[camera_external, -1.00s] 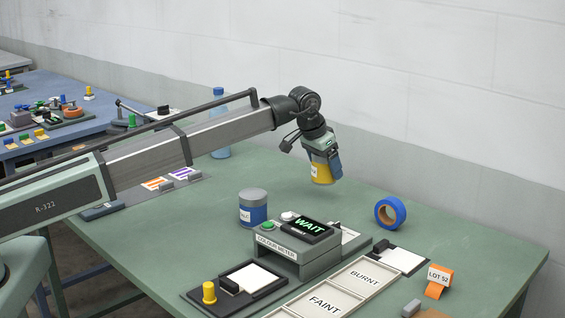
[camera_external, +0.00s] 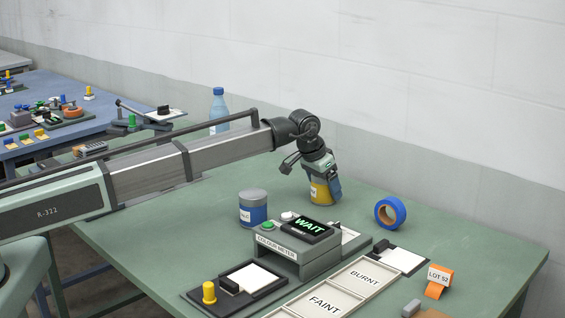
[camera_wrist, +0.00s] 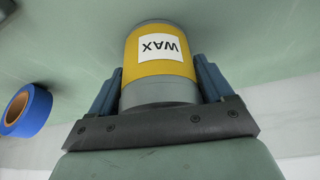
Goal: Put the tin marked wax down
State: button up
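The tin marked wax (camera_wrist: 160,68) is yellow with a grey lid and a white label, upside down in the wrist view. In the external view the yellow tin (camera_external: 320,192) is low over the green table, at or very near its surface; I cannot tell whether it touches. My gripper (camera_external: 324,182) is over the tin from above. In the wrist view the blue fingers of my gripper (camera_wrist: 160,88) are on both sides of the tin, closed on it.
A blue tin with a grey lid (camera_external: 253,210) stands left of the wax tin. The colour meter (camera_external: 290,248) reading WAIT is in front. A blue tape roll (camera_external: 399,212) lies to the right, also in the wrist view (camera_wrist: 40,96).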

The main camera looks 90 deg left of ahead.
jog(key=o, duration=0.3)
jog(key=v, duration=1.2)
jog(key=shift+r, duration=0.2)
